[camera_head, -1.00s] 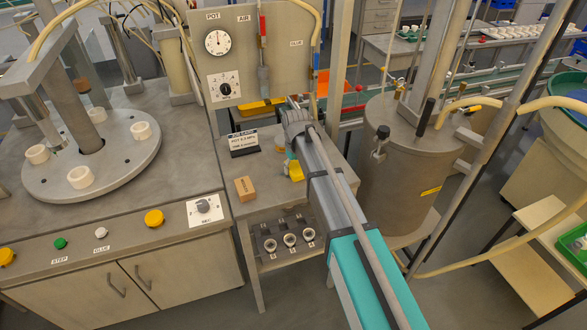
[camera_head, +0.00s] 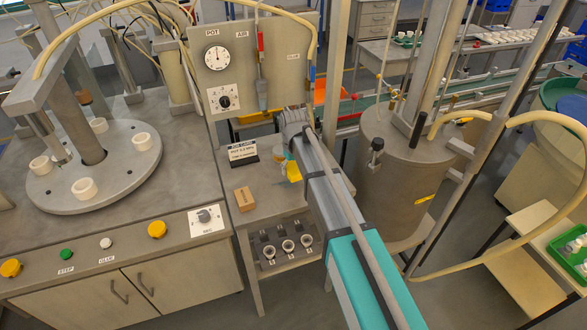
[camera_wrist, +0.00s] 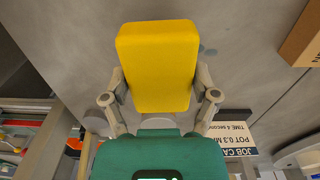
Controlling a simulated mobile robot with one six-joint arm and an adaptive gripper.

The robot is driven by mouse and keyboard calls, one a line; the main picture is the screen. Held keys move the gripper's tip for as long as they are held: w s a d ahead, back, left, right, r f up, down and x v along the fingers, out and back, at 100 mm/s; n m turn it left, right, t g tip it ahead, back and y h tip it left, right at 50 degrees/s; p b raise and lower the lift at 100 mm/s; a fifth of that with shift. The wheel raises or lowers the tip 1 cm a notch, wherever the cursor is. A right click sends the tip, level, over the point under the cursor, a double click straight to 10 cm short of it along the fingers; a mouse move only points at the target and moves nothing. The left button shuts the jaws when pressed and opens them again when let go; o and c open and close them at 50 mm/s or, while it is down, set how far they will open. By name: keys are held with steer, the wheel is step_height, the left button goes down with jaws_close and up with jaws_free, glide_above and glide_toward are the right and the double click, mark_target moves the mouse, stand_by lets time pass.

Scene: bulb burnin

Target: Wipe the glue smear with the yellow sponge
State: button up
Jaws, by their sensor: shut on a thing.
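The yellow sponge (camera_wrist: 157,68) is held between the two fingers of my gripper (camera_wrist: 160,95), which is shut on it. In the wrist view it lies over the grey bench top; I cannot tell whether it touches. A small grey-blue patch (camera_wrist: 208,51), likely part of the glue smear, shows just right of the sponge; the sponge may hide more. In the head view a yellow bit of the sponge (camera_head: 293,173) shows left of my arm, over the small bench, and my arm hides most of the gripper.
A wooden block (camera_head: 244,199) and the job card (camera_head: 242,152) stand on the small bench (camera_head: 262,183), left of the sponge. A panel with gauge and dial (camera_head: 224,97) rises behind. A large grey pot (camera_head: 400,175) stands close on the right.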

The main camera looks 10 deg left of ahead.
steer(key=shift+r+p, duration=0.5)
steer(key=shift+r, duration=0.25)
steer(key=shift+r+p, duration=1.5)
steer(key=shift+p, duration=0.05)
